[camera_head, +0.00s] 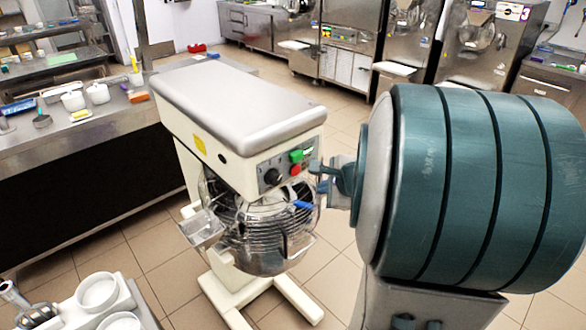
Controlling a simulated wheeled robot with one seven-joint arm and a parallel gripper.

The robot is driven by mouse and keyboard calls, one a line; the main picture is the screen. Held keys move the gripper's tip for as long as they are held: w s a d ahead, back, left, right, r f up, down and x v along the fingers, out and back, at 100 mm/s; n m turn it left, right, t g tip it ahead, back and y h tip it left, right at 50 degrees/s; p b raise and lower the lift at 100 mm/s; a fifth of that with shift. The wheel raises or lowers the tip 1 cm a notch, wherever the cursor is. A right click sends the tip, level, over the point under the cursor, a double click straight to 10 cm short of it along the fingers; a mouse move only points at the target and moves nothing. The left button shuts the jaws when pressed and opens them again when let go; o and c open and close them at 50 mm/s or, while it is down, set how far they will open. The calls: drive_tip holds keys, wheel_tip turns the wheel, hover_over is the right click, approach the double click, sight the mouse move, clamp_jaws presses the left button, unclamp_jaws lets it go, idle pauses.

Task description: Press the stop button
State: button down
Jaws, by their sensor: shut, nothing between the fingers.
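A cream and grey floor mixer (240,110) stands in the middle of the head view. Its control panel (285,170) is on the front upper right and carries a green button (296,156), a red button (295,169) below it, and a dark round knob (272,177). No lettering is readable, but the red one looks like the stop button. My gripper (316,168) is shut and empty, its tip just right of the red button. Whether it touches the panel cannot be told. My large teal arm link fills the right side and hides what lies behind it.
A wire guard (262,215) covers the mixer's bowl under the panel, with a metal chute (202,228) sticking out at left. A counter with dishes (85,125) runs along the left. A white tray with bowls (97,292) is at lower left. Tiled floor (145,245) shows between.

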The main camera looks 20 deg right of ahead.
drive_tip(key=shift+w+a, duration=0.35)
drive_tip(key=shift+w, duration=0.6)
drive_tip(key=shift+w+a, duration=0.35)
drive_tip(key=shift+w, duration=0.55)
drive_tip(key=shift+w+a, duration=0.35)
drive_tip(key=shift+w, duration=0.7)
drive_tip(key=shift+w+a, duration=0.15)
drive_tip(key=shift+w, duration=0.2)
drive_tip(key=shift+w+a, duration=0.15)
drive_tip(key=shift+w, duration=0.25)
idle(0.4)
drive_tip(key=shift+s, duration=0.1)
drive_tip(key=shift+s+d, duration=0.3)
drive_tip(key=shift+s, duration=0.4)
drive_tip(key=shift+s, duration=0.1)
drive_tip(key=s, duration=0.1)
drive_tip(key=s+d+b, duration=0.1)
drive_tip(key=s, duration=0.2)
drive_tip(key=shift+s+d, duration=0.25)
drive_tip(key=shift+d, duration=0.1)
